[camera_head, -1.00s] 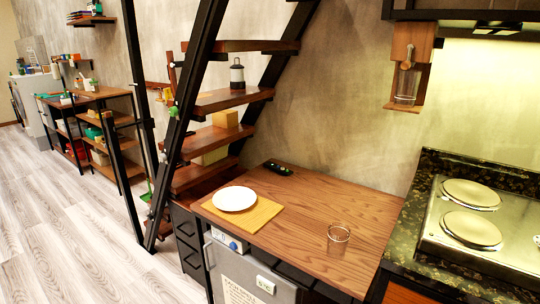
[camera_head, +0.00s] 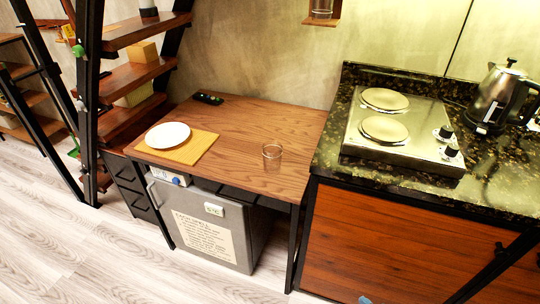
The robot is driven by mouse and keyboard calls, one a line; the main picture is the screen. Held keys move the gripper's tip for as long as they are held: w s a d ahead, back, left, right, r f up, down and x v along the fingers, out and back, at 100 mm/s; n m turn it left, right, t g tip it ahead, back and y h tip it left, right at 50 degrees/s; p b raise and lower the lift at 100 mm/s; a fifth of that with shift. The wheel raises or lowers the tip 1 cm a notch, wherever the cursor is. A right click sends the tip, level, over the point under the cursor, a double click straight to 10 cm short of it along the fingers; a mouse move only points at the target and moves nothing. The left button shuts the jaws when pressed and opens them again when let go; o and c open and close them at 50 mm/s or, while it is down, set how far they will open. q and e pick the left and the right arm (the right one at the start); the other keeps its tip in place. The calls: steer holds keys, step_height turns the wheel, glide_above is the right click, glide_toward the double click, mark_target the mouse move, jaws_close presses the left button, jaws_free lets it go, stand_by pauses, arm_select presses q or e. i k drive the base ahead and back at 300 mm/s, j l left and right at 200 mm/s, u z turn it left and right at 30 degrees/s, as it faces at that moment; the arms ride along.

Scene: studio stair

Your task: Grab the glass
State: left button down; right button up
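A clear, empty-looking drinking glass (camera_head: 272,157) stands upright on the wooden table (camera_head: 240,125), right of the middle and close to the table's right side. Nothing touches it. A second glass vessel (camera_head: 322,9) shows in part in a small wooden wall holder at the top edge of the view. Neither of my grippers shows in the view.
A white plate (camera_head: 167,136) lies on a yellow mat (camera_head: 188,148) at the table's left. A dark remote-like object (camera_head: 208,98) lies behind. A granite counter (camera_head: 335,145) with a two-plate hob (camera_head: 384,128) and a kettle (camera_head: 500,98) adjoins on the right. A small fridge (camera_head: 205,225) stands underneath.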

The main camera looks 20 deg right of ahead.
mark_target(272, 151)
steer(key=i+j+z, duration=0.15)
steer(key=z, duration=0.3)
steer(key=i+j+z, duration=0.1)
steer(key=j+z, duration=0.3)
steer(key=i+j+z, duration=0.15)
steer(key=j, duration=0.2)
steer(key=j+z, duration=0.2)
steer(key=j, duration=0.15)
steer(key=i+j, duration=0.1)
steer(key=j, duration=0.45)
steer(key=i+j+z, duration=0.1)
steer(key=j, duration=1.05)
steer(key=i+z, duration=0.05)
